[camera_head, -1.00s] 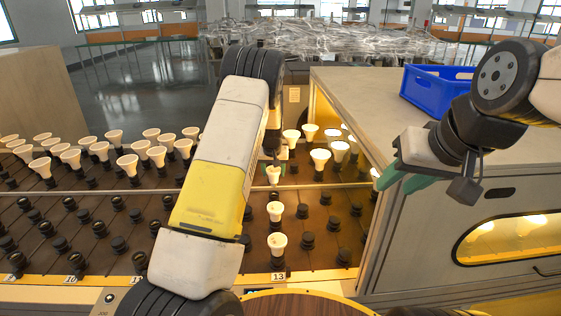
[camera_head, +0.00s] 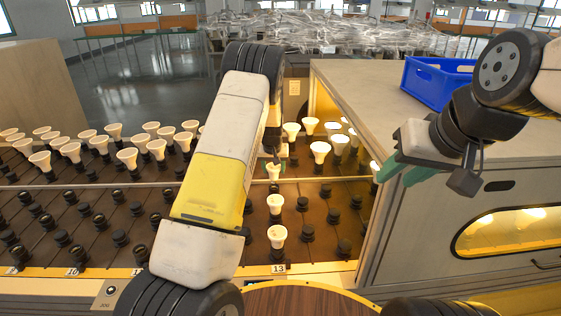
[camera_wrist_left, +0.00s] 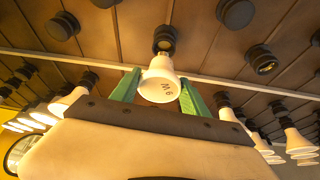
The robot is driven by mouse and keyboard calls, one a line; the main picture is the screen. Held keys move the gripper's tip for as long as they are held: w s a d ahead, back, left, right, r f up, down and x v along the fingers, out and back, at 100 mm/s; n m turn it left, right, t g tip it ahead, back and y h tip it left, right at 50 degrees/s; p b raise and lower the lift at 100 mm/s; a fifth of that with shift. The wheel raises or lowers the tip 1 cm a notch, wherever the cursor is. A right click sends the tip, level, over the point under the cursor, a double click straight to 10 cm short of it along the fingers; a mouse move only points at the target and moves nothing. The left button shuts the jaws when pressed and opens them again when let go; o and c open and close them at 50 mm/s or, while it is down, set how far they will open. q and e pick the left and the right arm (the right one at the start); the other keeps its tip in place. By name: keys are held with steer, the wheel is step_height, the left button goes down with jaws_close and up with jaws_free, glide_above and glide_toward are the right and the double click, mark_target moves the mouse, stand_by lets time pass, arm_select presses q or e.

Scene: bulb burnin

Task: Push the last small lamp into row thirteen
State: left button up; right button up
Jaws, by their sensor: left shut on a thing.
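My left gripper (camera_head: 273,163) is shut on a small white lamp (camera_head: 273,172) above row thirteen. In the left wrist view, the green fingertips (camera_wrist_left: 155,88) stand on both sides of this lamp (camera_wrist_left: 159,86), whose face is marked "9 W". Its narrow end points at a black socket (camera_wrist_left: 164,40); I cannot tell whether it touches the socket. Two lit lamps, a middle one (camera_head: 275,203) and a front one (camera_head: 277,236), stand in row thirteen, behind the "13" label (camera_head: 278,268). My right gripper (camera_head: 402,174) is open and empty beside the grey cabinet.
The grey cabinet (camera_head: 365,110) with a lit window borders the sockets on the right. A blue crate (camera_head: 430,86) stands on it. More lit lamps (camera_head: 320,150) stand to the right of the held one. Many unlit lamps (camera_head: 127,158) fill the rack at left, with empty sockets before them.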

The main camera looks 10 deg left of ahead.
mark_target(274, 175)
arm_select(q)
steer(key=shift+f, duration=0.25)
steer(key=shift+f, duration=1.7)
steer(key=o, duration=1.5)
steer(key=shift+c, duration=0.2)
steer(key=shift+v, duration=3.95)
